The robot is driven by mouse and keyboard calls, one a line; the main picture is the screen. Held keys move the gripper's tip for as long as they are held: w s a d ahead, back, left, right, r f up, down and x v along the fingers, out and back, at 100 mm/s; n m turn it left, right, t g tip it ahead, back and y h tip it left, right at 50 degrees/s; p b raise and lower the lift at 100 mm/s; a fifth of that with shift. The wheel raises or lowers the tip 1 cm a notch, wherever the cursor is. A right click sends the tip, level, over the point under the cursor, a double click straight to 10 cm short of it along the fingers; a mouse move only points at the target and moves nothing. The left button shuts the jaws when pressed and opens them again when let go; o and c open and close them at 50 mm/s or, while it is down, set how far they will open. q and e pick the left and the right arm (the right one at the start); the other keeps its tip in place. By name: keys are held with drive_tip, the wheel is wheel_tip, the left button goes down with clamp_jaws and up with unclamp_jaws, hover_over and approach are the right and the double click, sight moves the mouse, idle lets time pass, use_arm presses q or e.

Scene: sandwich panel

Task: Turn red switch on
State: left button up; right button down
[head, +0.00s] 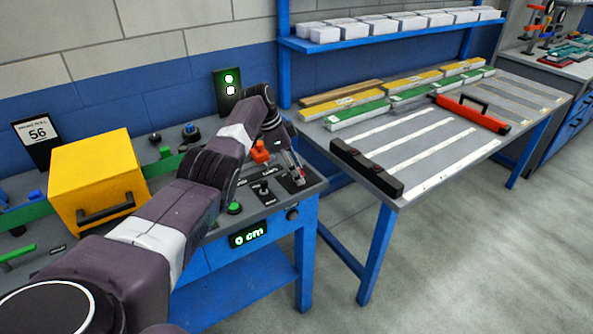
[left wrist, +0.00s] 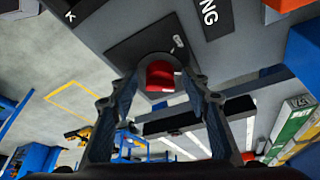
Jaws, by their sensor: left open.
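The red switch (left wrist: 160,75) sits on a dark plate on the panel, and its red cap shows between my left fingertips in the left wrist view. My left gripper (left wrist: 161,84) is open, with one finger on each side of the cap. I cannot tell whether the fingers touch it. In the head view my left gripper (head: 296,172) reaches down to the panel's right corner, and the red switch there is mostly hidden. The switch's on or off position cannot be told. My right gripper is not in view.
A grey table (head: 405,165) stands to the right.

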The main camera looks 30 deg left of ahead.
use_arm(q)
drive_tip(key=v, duration=1.2)
idle(0.3)
